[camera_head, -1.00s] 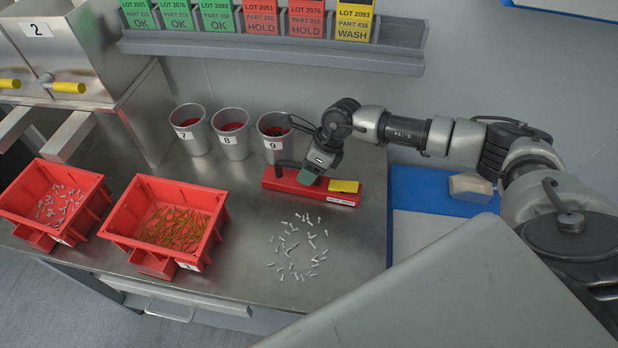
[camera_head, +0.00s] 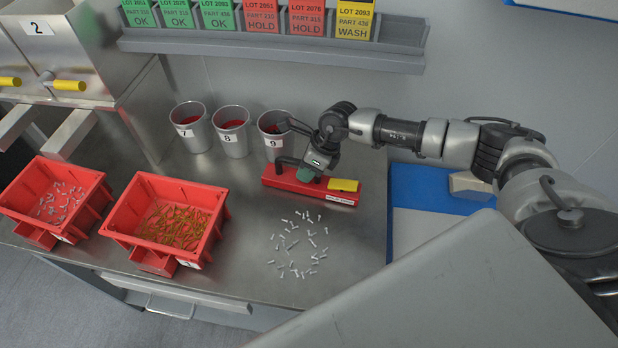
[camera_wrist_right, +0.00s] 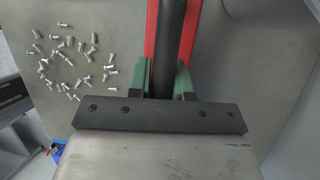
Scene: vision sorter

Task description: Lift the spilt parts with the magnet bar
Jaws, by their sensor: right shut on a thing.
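The magnet bar is a long red bar (camera_head: 279,182) with a black handle and a yellow block (camera_head: 343,185) at its right end. It lies on the steel bench. My right gripper (camera_head: 307,175) is over it. In the right wrist view its green fingers (camera_wrist_right: 160,80) are closed on either side of the black handle (camera_wrist_right: 171,45), with the red bar (camera_wrist_right: 152,35) below. The spilt parts (camera_head: 299,246) are small silvery pins scattered on the bench in front of the bar; they also show in the right wrist view (camera_wrist_right: 70,62). My left gripper is not in view.
Two red bins stand at the left, one with silvery parts (camera_head: 36,214) and one with brassy parts (camera_head: 123,215). Metal cups numbered 7 (camera_head: 196,140), 8 (camera_head: 234,145) and 9 (camera_head: 274,142) stand behind. A blue-edged tray (camera_head: 425,180) is at the right. Bare bench surrounds the spilt parts.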

